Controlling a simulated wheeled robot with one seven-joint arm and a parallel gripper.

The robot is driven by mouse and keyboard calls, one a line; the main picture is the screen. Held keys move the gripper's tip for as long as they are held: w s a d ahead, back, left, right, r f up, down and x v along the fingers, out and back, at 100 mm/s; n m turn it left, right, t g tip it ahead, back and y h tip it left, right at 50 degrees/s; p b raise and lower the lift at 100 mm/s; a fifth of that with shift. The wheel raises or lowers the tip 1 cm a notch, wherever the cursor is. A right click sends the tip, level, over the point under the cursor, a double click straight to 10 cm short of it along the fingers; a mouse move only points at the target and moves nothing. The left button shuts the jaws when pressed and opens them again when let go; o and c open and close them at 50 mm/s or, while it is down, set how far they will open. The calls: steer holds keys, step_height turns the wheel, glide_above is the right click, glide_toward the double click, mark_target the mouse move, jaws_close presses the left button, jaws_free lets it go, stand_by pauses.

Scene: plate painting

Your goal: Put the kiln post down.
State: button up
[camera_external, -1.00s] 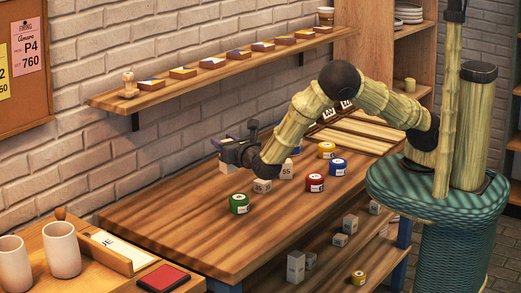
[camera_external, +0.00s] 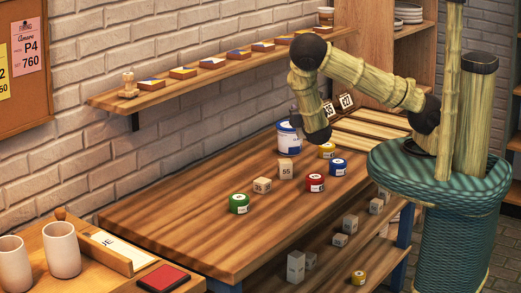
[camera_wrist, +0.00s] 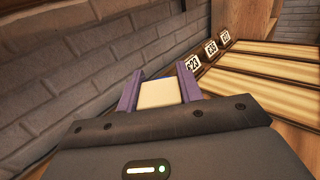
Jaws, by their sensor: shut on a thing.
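My gripper (camera_wrist: 160,92) shows in the wrist view with its two purple fingers shut on a cream block, the kiln post (camera_wrist: 158,93). The post sits between the fingertips, with a thin blue strip at its far edge. In the outside view the end of my arm is at the back of the wooden table (camera_external: 180,225), near the right end. My fingers and the held post are hidden there behind my arm. Two other pale posts stand on the table, one marked 55 (camera_external: 286,170) and one marked 35 (camera_external: 262,185).
A blue-and-white tub (camera_external: 288,139) stands beside my arm. Green (camera_external: 239,204), red (camera_external: 315,183), blue (camera_external: 338,167) and yellow (camera_external: 326,151) jars stand on the table. Slatted racks with number cards (camera_wrist: 210,48) lie at the right end. The table's left part is clear.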

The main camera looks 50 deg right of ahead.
steer(key=shift+f, duration=0.1)
steer(key=shift+f, duration=2.8)
steer(key=shift+f, duration=2.1)
steer(key=shift+f, duration=0.1)
steer(key=o, duration=1.2)
steer(key=shift+c, duration=0.2)
